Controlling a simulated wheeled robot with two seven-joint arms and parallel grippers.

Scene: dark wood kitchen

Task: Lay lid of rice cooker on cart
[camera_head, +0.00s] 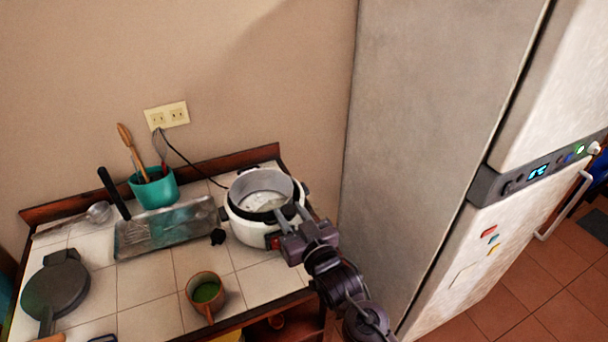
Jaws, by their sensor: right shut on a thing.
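The white rice cooker (250,232) stands upright at the back right of the tiled cart top (150,284). A grey round piece (246,184) with a raised rim shows at the cooker's top. I cannot tell whether it is the lid or the inner pot, and no separate lid is clear. My right gripper (292,213) comes in from the lower right and reaches the front right of this piece. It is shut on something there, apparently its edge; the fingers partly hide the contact. My left gripper is not in view.
Left of the cooker are a metal tray (168,230) and a teal utensil pot (154,189). A brown cup (206,293) with green contents stands in front; a dark round pan-like thing (57,289) lies far left. The fridge (420,140) rises at right. Bare tiles show between cup and pan.

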